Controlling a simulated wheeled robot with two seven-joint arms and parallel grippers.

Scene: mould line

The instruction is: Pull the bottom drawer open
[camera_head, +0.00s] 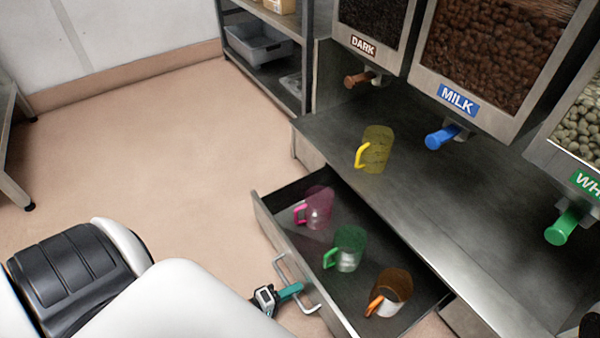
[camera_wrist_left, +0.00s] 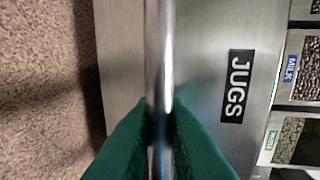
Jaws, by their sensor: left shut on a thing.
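The drawer (camera_head: 268,222) below the counter stands well out from the cabinet, its inside in plain view. In the left wrist view its steel front (camera_wrist_left: 205,60) carries a label reading JUGS (camera_wrist_left: 236,86). A bar handle (camera_head: 284,264) runs along the front; it also shows in the left wrist view (camera_wrist_left: 160,45). My left gripper (camera_head: 298,288) is at the handle, and its green fingers (camera_wrist_left: 160,120) are shut around the bar. The drawer holds a pink jug (camera_head: 319,208), a green jug (camera_head: 350,249) and an orange-brown jug (camera_head: 394,284).
A yellow jug (camera_head: 377,148) stands on the counter (camera_head: 430,200) above the drawer. Dispensers marked DARK (camera_head: 363,46), MILK (camera_head: 458,98) and a third with a green tap (camera_head: 566,224) hang over it. A shelf rack (camera_head: 262,45) stands behind. The floor left of the drawer (camera_head: 170,160) is clear.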

